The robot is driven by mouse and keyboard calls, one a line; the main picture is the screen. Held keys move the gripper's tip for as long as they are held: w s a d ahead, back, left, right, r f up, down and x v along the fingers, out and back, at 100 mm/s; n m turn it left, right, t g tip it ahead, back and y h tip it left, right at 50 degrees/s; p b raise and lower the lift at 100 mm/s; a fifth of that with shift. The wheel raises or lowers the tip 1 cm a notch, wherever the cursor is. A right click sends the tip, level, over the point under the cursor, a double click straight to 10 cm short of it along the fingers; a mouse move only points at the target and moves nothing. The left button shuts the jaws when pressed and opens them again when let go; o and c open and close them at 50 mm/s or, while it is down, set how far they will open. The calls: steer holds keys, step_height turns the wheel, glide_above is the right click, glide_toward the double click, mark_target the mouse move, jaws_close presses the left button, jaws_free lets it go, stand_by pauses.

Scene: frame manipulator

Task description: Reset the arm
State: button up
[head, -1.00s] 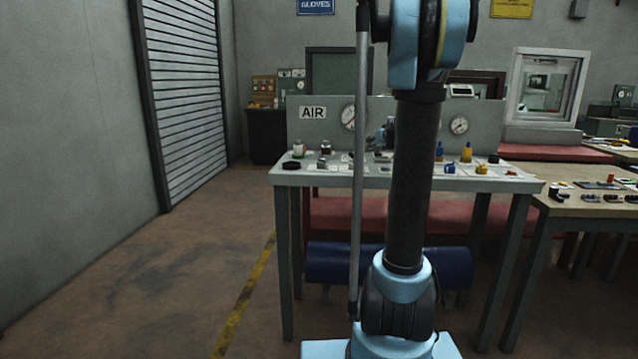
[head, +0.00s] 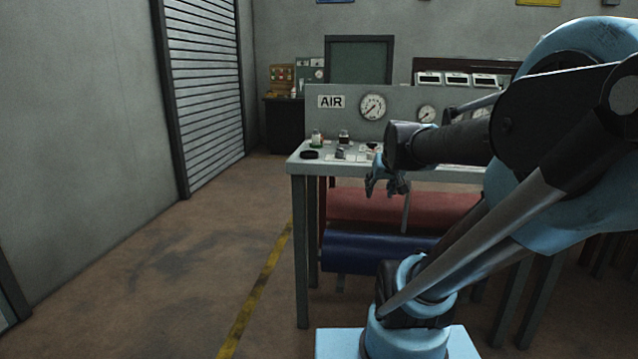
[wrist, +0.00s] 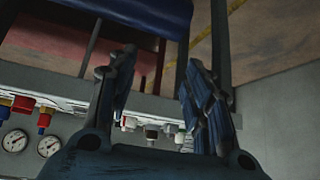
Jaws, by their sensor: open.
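My arm stands on the right in the head view, with its light blue upper links bent and its dark forearm pointing left. My gripper (head: 387,183) hangs from the end of the forearm, in front of the near edge of the grey AIR bench (head: 300,162). In the wrist view my gripper (wrist: 158,88) has its two dark blue fingers spread apart with nothing between them. Beyond the fingers the wrist view shows the bench with small fittings, upside down. Part of the bench top is hidden behind my arm in the head view.
Small fittings, including a black ring (head: 310,155), sit on the bench's left end. Pressure gauges (head: 372,107) are on its back panel. A blue cylinder (head: 350,252) lies below the bench. A roller shutter (head: 205,90) is at left. The floor (head: 150,270) at left is clear.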

steer(key=s+f+g, duration=0.2)
steer(key=s+f, duration=0.4)
steer(key=s, duration=0.3)
steer(key=s+f+g, duration=0.3)
steer(key=s+f, duration=0.4)
steer(key=s, duration=0.3)
steer(key=shift+s+d+f+g+h, duration=0.15)
steer(key=shift+s+g+h, duration=0.05)
steer(key=shift+g+h, duration=0.1)
steer(key=shift+w+f, duration=0.2)
steer(key=shift+w, duration=0.25)
steer(key=c, duration=0.3)
steer(key=shift+s, duration=0.15)
